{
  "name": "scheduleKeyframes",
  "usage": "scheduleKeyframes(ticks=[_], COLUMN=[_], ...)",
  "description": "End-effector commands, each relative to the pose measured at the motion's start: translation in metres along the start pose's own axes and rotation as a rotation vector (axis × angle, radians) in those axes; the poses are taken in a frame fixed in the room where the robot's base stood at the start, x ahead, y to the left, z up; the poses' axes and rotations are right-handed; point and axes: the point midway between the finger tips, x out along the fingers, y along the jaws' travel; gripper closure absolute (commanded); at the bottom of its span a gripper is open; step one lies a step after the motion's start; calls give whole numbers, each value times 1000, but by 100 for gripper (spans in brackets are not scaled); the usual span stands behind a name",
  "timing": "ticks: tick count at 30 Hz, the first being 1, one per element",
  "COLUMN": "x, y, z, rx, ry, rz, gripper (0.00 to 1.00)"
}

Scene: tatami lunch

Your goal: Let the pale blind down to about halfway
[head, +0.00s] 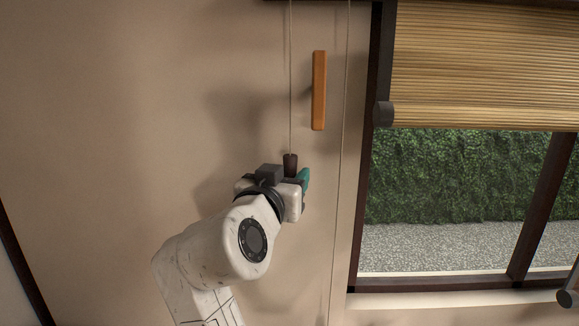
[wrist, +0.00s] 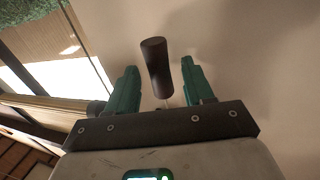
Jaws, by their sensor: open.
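The pale slatted blind (head: 485,65) hangs over the upper part of the window in the head view, its bottom roll (head: 470,116) level with the lower part of the wall block. A thin cord (head: 291,80) runs down the wall to a dark cylindrical pull (head: 290,160). My gripper (head: 293,176) is at the pull's lower end in the head view, and one teal finger shows there. In the wrist view my gripper (wrist: 161,82) is open, and the dark pull (wrist: 157,62) stands between the two teal fingers, with visible gaps on both sides.
An orange wooden block (head: 319,90) is fixed on the wall just right of the cord. A second thin cord (head: 339,170) hangs further right, near the dark window frame (head: 372,90). A hedge and gravel show outside. The wall to the left is bare.

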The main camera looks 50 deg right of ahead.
Motion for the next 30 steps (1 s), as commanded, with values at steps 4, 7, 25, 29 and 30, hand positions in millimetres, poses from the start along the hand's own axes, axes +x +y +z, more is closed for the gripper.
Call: scheduleKeyframes(ticks=[4,7,25,29,30], x=[15,20,21,21,21], y=[0,0,0,0,0], z=[-1,0,0,0,0], rx=[-1,0,0,0,0], ry=[-1,0,0,0,0], rz=[2,0,0,0,0], gripper=[48,48,78,90,94])
